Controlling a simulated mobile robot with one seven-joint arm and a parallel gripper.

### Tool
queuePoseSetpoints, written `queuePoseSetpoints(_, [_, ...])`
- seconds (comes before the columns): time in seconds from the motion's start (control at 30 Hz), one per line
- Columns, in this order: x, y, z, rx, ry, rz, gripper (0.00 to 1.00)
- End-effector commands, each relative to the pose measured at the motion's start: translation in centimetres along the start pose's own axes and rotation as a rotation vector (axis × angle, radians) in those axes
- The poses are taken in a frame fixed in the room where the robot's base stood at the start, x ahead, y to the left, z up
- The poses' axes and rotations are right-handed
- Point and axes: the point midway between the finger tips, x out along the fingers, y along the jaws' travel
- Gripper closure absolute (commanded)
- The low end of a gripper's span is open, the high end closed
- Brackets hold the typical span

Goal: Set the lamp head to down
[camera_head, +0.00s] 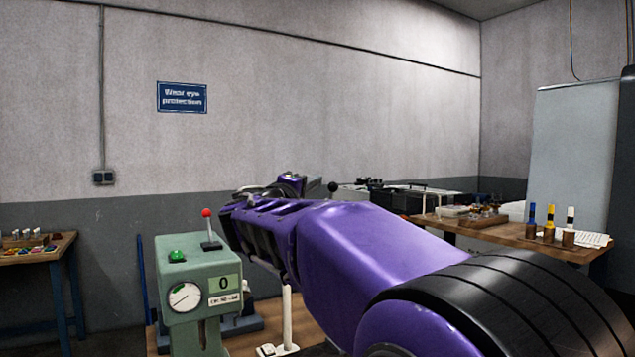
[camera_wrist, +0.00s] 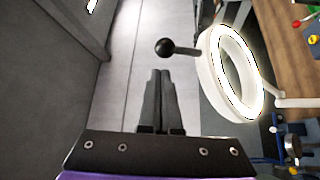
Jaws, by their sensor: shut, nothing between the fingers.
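The white ring-shaped lamp head (camera_wrist: 208,72) is lit and shows in the wrist view, right of my gripper (camera_wrist: 160,73). A black ball knob (camera_wrist: 165,47) on a short rod points from the ring's left side and lies just beyond my fingertips. The knob also shows in the head view (camera_head: 333,187), above my purple arm. My fingers are shut and empty; I cannot tell whether they touch the knob. A white lamp post (camera_head: 287,318) stands on the bench in the head view; my arm hides the lamp head there.
A green press-like machine (camera_head: 184,262) with a red-knobbed lever (camera_head: 207,213) stands left of the post. A bench with small parts (camera_head: 35,243) is at far left. Another wooden bench (camera_head: 490,234) with tools is at right. A blue clamp-like tool (camera_wrist: 292,145) sits at the wrist view's lower right.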

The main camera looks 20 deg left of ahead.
Motion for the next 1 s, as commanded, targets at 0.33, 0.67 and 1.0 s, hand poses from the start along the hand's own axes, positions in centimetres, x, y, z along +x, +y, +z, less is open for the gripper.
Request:
queuePoseSetpoints(0.33, [-0.5,-0.1,1.3,-0.001,0.000,-0.001,1.00])
queuePoseSetpoints(0.67, [-0.5,-0.1,1.3,0.000,0.000,0.000,1.00])
queuePoseSetpoints(1.0, [-1.2,-1.2,0.7,0.024,0.001,0.019,1.00])
